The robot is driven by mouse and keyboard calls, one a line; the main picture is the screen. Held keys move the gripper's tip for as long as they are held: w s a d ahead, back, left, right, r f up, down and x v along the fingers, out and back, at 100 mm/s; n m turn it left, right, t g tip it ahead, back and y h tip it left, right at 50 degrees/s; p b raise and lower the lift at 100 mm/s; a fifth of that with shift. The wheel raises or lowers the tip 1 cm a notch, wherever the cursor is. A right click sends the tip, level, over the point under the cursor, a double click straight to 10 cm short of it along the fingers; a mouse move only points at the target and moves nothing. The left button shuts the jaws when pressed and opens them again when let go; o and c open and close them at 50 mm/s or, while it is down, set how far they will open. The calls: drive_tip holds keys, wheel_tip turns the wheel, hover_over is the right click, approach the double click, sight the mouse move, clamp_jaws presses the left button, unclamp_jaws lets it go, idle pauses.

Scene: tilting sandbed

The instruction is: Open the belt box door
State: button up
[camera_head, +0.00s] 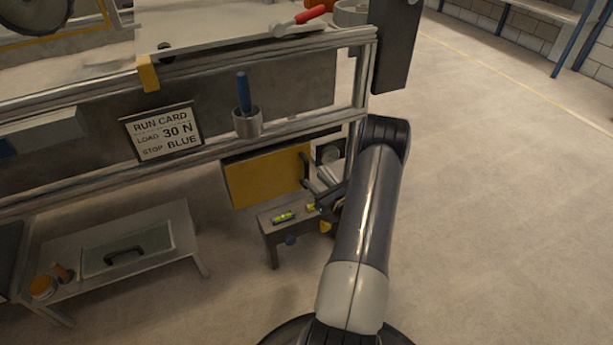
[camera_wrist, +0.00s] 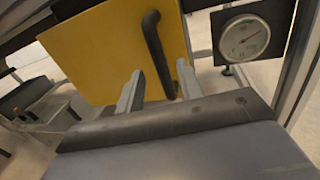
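The belt box door is a yellow panel (camera_head: 265,176) under the sandbed frame, and it looks closed. It fills the upper middle of the wrist view (camera_wrist: 105,50). A dark bar handle (camera_wrist: 157,52) stands upright near its right edge; the handle also shows in the head view (camera_head: 305,170). My gripper (camera_wrist: 158,84) is open, with one pale finger to the left of the handle's lower part and the other to its right. Whether the fingers touch the handle cannot be told. In the head view my gripper (camera_head: 322,188) is partly hidden by my arm.
A round dial gauge (camera_wrist: 244,38) sits on a dark plate right of the door. A small stool (camera_head: 270,232) with a green level (camera_head: 284,217) stands below the door. A low table (camera_head: 190,240) is at left. Open floor lies right.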

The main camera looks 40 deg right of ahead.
sight(308, 174)
drive_tip(key=w+b, duration=0.1)
drive_tip(key=w, duration=0.4)
drive_tip(key=shift+w+d, duration=0.1)
drive_tip(key=shift+w, duration=0.1)
drive_tip(key=shift+c, duration=0.6)
clamp_jaws()
